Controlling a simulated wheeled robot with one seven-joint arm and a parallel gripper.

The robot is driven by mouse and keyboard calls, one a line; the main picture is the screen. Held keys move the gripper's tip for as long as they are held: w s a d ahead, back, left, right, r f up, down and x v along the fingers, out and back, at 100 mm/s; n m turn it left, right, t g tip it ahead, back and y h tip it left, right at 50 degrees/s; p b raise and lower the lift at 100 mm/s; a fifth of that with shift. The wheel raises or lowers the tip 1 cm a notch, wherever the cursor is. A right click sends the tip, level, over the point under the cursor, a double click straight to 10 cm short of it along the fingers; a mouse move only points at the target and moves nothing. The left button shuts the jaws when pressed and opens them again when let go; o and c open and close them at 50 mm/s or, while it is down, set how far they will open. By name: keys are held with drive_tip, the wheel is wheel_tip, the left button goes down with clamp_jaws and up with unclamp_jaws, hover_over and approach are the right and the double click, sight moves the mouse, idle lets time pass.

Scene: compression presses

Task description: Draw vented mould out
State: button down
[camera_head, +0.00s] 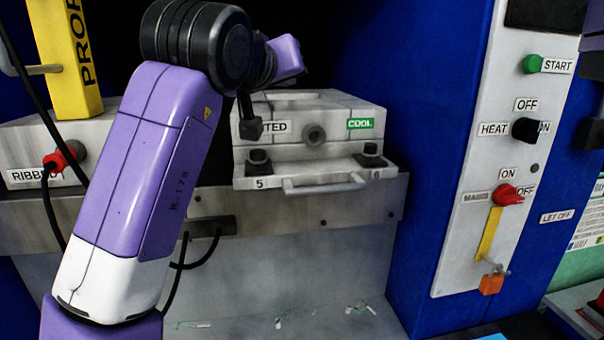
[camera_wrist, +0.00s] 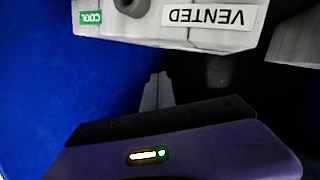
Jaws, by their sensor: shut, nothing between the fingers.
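The vented mould (camera_head: 290,150) is a pale grey block with a dark round port, a label whose end reads "TED" and a green COOL tag. It sits level in the press bay, above a front ledge with a grey bar handle (camera_head: 325,186). In the wrist view its front (camera_wrist: 150,30) shows upside down, with the whole VENTED label readable. My gripper (camera_wrist: 157,80) has its grey fingers together, empty and apart from the mould front. In the head view a dark part hanging near my arm covers the start of the label.
A RIBBED block (camera_head: 30,150) with a red plug and cable stands left, near a yellow post (camera_head: 65,50). A blue press column with the control panel (camera_head: 500,150) bounds the right. Small scraps lie on the surface below the ledge.

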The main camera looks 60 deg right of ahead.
drive_tip(key=s+a+f+g+y, duration=0.1)
drive_tip(key=s+f+y, duration=0.2)
drive_tip(key=s+y, duration=0.25)
drive_tip(key=n+y, duration=0.1)
drive_tip(key=y, duration=0.6)
approach(303, 172)
drive_tip(key=s+a+r, duration=0.1)
drive_tip(key=a+r, duration=0.1)
drive_tip(key=a, duration=0.1)
drive_tip(key=shift+g, duration=0.4)
drive_tip(key=b+x, duration=0.1)
drive_tip(key=x, duration=0.9)
drive_tip(key=shift+a+b, duration=0.1)
drive_tip(key=shift+b, duration=0.2)
drive_tip(key=shift+s, duration=0.15)
